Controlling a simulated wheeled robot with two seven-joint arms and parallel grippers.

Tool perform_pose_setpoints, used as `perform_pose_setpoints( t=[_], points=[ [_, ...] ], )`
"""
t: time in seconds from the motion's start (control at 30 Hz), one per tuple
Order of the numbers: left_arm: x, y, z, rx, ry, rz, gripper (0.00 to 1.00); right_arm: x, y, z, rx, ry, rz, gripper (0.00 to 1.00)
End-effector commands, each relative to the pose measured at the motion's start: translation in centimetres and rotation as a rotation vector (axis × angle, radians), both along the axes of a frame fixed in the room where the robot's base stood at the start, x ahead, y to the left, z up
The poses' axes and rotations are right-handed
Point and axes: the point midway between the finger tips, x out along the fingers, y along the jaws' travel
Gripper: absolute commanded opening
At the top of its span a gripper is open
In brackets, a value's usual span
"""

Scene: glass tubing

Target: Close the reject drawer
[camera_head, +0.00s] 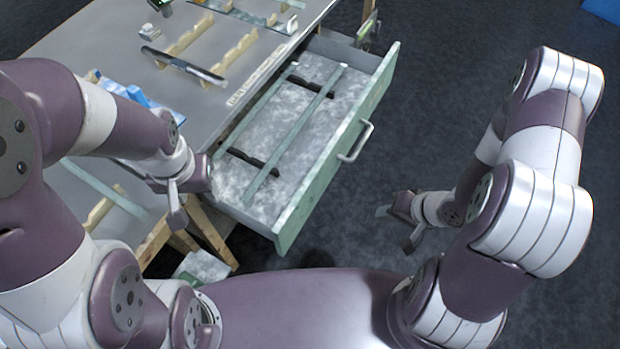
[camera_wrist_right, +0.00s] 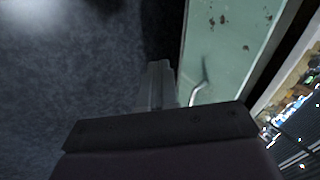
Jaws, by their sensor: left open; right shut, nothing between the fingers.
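The reject drawer (camera_head: 336,182) stands pulled out from the table in the head view, with a green front and a pale handle (camera_head: 356,141). Glass tubes (camera_head: 300,132) lie inside it across dark supports. My right gripper (camera_head: 396,226) is shut and empty, to the right of the drawer front and apart from it in the head view. In the right wrist view the green drawer front (camera_wrist_right: 225,50) and its handle (camera_wrist_right: 198,92) show beyond the fingers (camera_wrist_right: 160,85). My left gripper (camera_head: 190,195) is open near the drawer's near left corner.
Wooden trestle legs (camera_head: 210,235) stand below the drawer's left side. The dark floor (camera_head: 440,110) right of the drawer is clear.

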Motion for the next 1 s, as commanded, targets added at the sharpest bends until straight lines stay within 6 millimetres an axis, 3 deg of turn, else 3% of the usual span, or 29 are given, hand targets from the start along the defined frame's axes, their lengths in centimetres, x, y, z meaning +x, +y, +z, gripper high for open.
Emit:
perform_pose_setpoints(
  t=[0.1,0.23,0.77,1.0],
  points=[
    [0.0,0.0,-0.2,0.000,0.001,0.000,0.52,1.6,2.6,2.0,0.205,-0.036,-0.064,0.00],
    [0.0,0.0,-0.4,0.000,0.001,0.000,0.52,2.1,3.3,2.5,0.280,-0.012,-0.136,0.00],
    [0.0,0.0,-3.2,0.000,0.001,0.000,0.52,6.1,9.4,-4.5,0.277,-0.006,-0.137,0.00],
    [0.0,0.0,-3.0,0.000,0.000,0.000,0.52,8.0,12.1,-4.1,0.277,-0.008,-0.139,0.00]
  ],
)
